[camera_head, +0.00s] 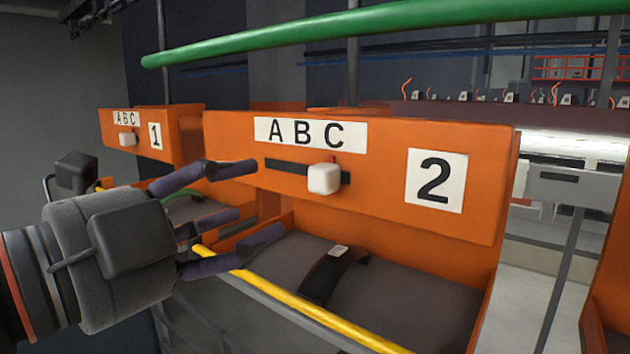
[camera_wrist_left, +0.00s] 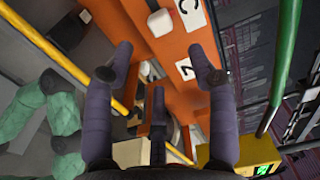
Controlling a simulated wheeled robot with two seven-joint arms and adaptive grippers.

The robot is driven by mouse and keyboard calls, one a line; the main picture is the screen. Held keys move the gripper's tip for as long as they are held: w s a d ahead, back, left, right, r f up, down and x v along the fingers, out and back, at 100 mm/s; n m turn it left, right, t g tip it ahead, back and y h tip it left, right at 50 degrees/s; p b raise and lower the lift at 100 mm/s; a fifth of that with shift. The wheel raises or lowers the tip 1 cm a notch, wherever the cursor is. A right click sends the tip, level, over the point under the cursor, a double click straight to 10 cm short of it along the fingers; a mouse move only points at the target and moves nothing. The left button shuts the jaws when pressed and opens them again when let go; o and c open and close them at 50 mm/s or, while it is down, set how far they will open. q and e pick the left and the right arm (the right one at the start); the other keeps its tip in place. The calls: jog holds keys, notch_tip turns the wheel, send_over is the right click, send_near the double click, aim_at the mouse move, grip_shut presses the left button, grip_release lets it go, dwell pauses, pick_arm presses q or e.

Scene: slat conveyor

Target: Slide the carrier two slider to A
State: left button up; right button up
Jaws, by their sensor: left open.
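The carrier two slider is a white block-shaped knob (camera_head: 323,178) on a dark horizontal slot in the orange carrier two panel (camera_head: 390,204). It sits toward the right end of the slot, below and between the B and C of the ABC label (camera_head: 310,133). My left gripper (camera_head: 258,202) is open and empty, left of the knob and apart from it. In the left wrist view the open fingers (camera_wrist_left: 164,60) show with the panel beyond them, and a white block, seemingly the knob (camera_wrist_left: 160,22), near the C. My right gripper is not in view.
A green bar (camera_head: 340,27) crosses above the panel. A yellow rail (camera_head: 290,299) runs along the front below my gripper. Carrier one (camera_head: 180,147) stands at the left with its own white knob. A dark curved piece (camera_head: 330,275) lies in carrier two's tray.

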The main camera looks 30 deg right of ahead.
pick_arm(q)
jog(key=shift+s+a, duration=0.1)
jog(key=shift+a, duration=0.15)
dwell(0.3)
